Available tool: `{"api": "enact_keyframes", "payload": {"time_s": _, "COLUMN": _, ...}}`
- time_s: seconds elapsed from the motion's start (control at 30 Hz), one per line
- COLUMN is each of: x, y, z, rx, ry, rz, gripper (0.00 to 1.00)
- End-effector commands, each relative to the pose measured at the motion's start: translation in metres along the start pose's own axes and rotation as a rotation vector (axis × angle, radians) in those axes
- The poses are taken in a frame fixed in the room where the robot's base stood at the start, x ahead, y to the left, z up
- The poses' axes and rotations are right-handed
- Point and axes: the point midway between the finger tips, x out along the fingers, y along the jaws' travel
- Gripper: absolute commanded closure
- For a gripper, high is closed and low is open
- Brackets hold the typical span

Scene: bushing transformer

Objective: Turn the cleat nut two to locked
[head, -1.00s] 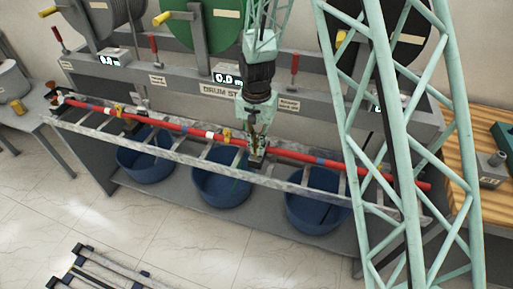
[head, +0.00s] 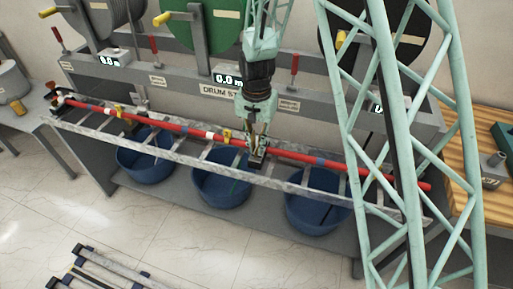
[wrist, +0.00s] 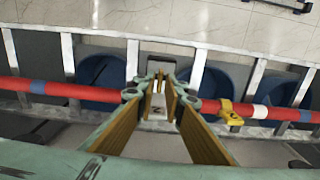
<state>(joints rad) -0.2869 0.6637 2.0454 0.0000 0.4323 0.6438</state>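A red bar (head: 300,155) runs along a grey ladder-like rack (head: 180,157) in front of the drum stand. My gripper (head: 257,151) points down at the bar near the rack's middle, over a dark block-like fitting. In the wrist view my gripper (wrist: 160,84) has its two tan-padded fingers on either side of a small pale plate (wrist: 157,112) with a dark mark, possibly a 2 seen turned. Whether the fingers touch or grip anything there is unclear. A yellow cleat piece (wrist: 230,113) with a mark sits on the bar beside the gripper. The nut itself is hidden or too small to make out.
Another yellow piece (head: 118,111) is on the bar further left. Blue tubs (head: 221,185) stand below the rack. Red-handled levers (head: 294,66) and cable drums (head: 214,25) are behind. A pale green lattice structure (head: 410,140) crosses the right foreground.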

Motion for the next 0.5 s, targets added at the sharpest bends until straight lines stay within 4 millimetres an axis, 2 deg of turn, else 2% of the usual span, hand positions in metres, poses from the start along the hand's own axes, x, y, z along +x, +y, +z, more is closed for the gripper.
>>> {"api": "enact_keyframes", "payload": {"time_s": 0.5, "x": -0.053, "y": 0.0, "z": 0.0, "rx": 0.0, "ry": 0.001, "rz": -0.001, "gripper": 0.9}}
